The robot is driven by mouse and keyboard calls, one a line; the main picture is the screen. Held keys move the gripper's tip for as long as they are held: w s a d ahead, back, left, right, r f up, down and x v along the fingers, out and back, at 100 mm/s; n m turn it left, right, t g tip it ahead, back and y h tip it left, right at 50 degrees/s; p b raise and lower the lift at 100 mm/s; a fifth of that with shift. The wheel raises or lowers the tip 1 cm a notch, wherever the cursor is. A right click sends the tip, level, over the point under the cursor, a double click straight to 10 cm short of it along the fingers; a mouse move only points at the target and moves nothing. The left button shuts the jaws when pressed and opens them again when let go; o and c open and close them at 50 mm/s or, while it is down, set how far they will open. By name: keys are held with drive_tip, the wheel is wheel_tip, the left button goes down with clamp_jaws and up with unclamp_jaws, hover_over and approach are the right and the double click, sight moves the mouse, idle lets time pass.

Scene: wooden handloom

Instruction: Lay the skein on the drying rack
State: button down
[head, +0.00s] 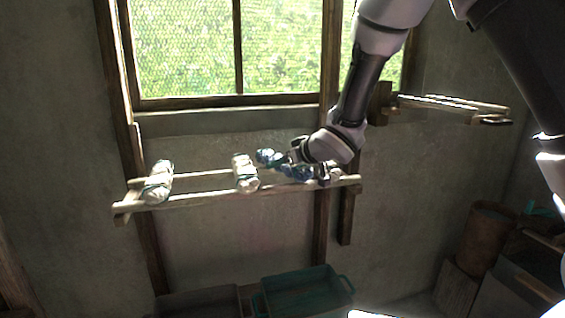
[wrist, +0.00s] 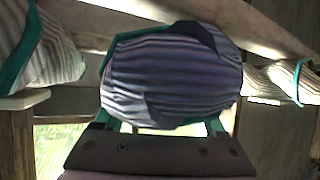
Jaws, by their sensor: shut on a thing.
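A blue-violet skein (head: 268,157) is in my gripper (head: 293,158), over the right half of the drying rack (head: 205,196) in the head view. In the wrist view the skein (wrist: 172,75) fills the middle, striped, with dark and teal bands at its edges. My gripper (wrist: 160,122) is shut on it; its fingertips are mostly hidden behind the skein. The rack has two pale wooden rails along the wall. I cannot tell whether the skein touches the rails.
Pale skeins lie across the rack at the left (head: 158,182) and middle (head: 245,173). Another pale skein (wrist: 278,80) is at the right in the wrist view. A wooden bracket (head: 450,103) sticks out at the right. A green crate (head: 305,292) stands below.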

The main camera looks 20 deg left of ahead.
sight(305, 167)
drive_tip(key=shift+f, duration=0.45)
unclamp_jaws()
drive_tip(key=v, duration=1)
drive_tip(key=shift+d, duration=0.2)
drive_tip(key=w+d+r+m+t+h, duration=0.1)
drive_tip(key=d+r+m+h, duration=0.15)
drive_tip(key=d, duration=0.55)
drive_tip(key=w+d+r+m+h, duration=0.1)
drive_tip(key=w+d+r+m, duration=0.2)
drive_tip(key=d, duration=0.4)
drive_tip(key=d+r+m+t+h, duration=0.15)
drive_tip(key=d+r, duration=0.25)
drive_tip(key=d, duration=0.4)
drive_tip(key=s+d+r+m+g+h, duration=0.1)
drive_tip(key=s+d+r+m, duration=0.1)
drive_tip(key=s+d+m, duration=0.3)
drive_tip(key=s+d+r+g+h, duration=0.1)
drive_tip(key=s+d+r, duration=0.1)
drive_tip(key=d, duration=0.5)
drive_tip(key=s+d+r+m, duration=0.1)
drive_tip(key=s+d+m, duration=0.2)
drive_tip(key=s, duration=0.7)
drive_tip(key=shift+s+d+r+h, duration=0.25)
drive_tip(key=shift+h, duration=0.15)
